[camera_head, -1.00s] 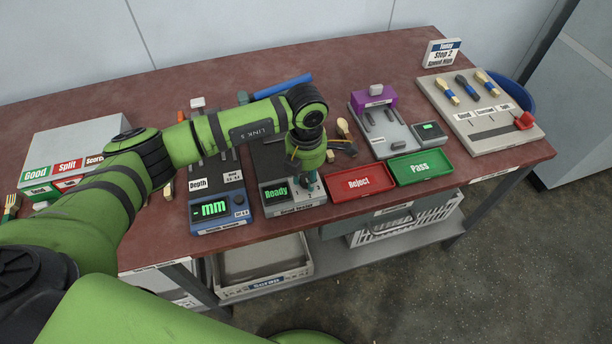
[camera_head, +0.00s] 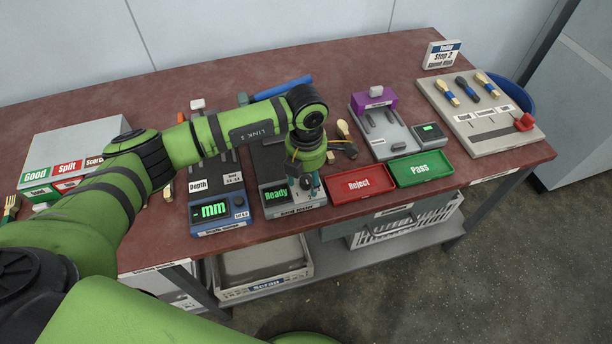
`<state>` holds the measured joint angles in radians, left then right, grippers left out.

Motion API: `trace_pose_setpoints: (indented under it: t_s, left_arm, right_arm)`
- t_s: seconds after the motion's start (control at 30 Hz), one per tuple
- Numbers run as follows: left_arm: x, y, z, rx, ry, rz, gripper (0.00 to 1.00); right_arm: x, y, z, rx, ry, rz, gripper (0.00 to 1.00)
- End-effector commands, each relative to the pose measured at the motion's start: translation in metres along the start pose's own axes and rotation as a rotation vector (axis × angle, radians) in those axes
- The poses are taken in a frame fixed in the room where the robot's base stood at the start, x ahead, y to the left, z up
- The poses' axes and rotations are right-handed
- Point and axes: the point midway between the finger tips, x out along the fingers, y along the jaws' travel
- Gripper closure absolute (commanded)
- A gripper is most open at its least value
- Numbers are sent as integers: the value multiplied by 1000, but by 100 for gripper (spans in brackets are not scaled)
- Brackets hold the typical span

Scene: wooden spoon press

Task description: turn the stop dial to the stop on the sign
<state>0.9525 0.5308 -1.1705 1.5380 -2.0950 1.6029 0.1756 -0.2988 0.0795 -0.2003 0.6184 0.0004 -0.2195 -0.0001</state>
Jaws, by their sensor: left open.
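The sign (camera_head: 442,54) stands at the back right of the table and reads "Today", "Stop 2" and a smaller line. The tester (camera_head: 296,210) has a green "Ready" display (camera_head: 276,195) on its front panel. My left gripper (camera_head: 308,189) points down over the panel, just right of that display, with its fingers apart. The stop dial cannot be made out; the gripper covers that part of the panel. I cannot tell whether the fingers touch a dial. My right gripper is not in view.
A blue depth gauge (camera_head: 219,212) with an "mm" display stands left of the tester. A red Reject tray (camera_head: 362,184) and a green Pass tray (camera_head: 421,169) lie to its right. A board with tools and a red-knobbed slider (camera_head: 495,128) is at the far right.

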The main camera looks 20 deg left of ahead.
Motion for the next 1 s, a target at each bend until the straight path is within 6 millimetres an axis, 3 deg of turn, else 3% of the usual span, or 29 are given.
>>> trace_pose_setpoints:
  t_s: [0.17, 0.4, 0.6, 1.0]
  left_arm:
    - [-23, 1, 1, 0, -5, 3, 46]
    - [-75, 1, 1, -1, -5, 3, 46]
    - [-107, 1, 0, -1, -2, 2, 46]
    - [-119, 0, 0, -1, 0, 1, 46]
  right_arm:
    - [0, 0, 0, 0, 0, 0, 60]
    - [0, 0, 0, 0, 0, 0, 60]
    - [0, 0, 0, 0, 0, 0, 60]
    - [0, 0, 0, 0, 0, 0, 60]
